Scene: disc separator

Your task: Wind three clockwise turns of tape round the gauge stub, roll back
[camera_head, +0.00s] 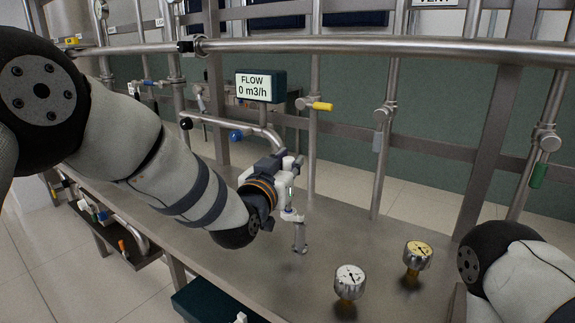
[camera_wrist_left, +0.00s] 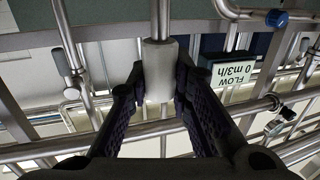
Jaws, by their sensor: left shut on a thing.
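My left gripper (camera_head: 289,196) is above the left middle part of the steel bench. In the left wrist view its dark fingers (camera_wrist_left: 158,88) are shut on a pale grey cylinder (camera_wrist_left: 158,70), which looks like the tape roll. A thin pipe lines up with the cylinder at the top of that view; I cannot tell whether they touch. A short metal post (camera_head: 300,238), perhaps the gauge stub, shows just below the gripper in the head view. I cannot make out any tape on it. My right arm shows at the lower right, but its gripper is out of view.
Behind are pipes, a long rail (camera_head: 400,47), valves and a FLOW display (camera_head: 254,87). Bare bench lies between gripper and gauges.

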